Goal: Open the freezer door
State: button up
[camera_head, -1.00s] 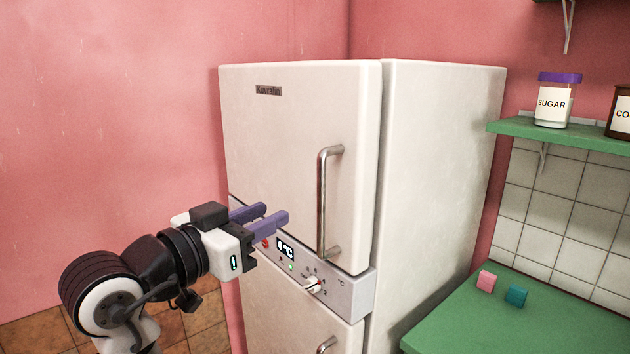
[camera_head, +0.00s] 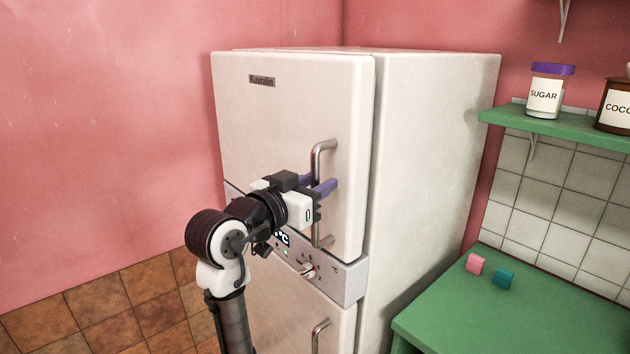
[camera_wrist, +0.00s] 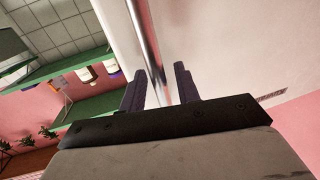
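The white freezer door (camera_head: 285,115) is the upper door of the fridge and is shut against the cabinet. Its upright metal handle (camera_head: 318,160) is near the door's right edge; my gripper hides its middle part. My gripper (camera_head: 327,187) is at the handle's mid height, with its purple fingers pointing at the door. A gap shows between the bar and the left finger.
A control panel (camera_head: 340,279) with a knob is below the door, and a lower door handle (camera_head: 318,333) is under it. At right are a green counter (camera_head: 520,325) with a pink block (camera_head: 475,263) and a teal block (camera_head: 503,279), and a green shelf (camera_head: 560,122) with jars.

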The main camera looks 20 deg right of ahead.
grip_shut()
jog(key=shift+a, duration=0.1)
dwell(0.3)
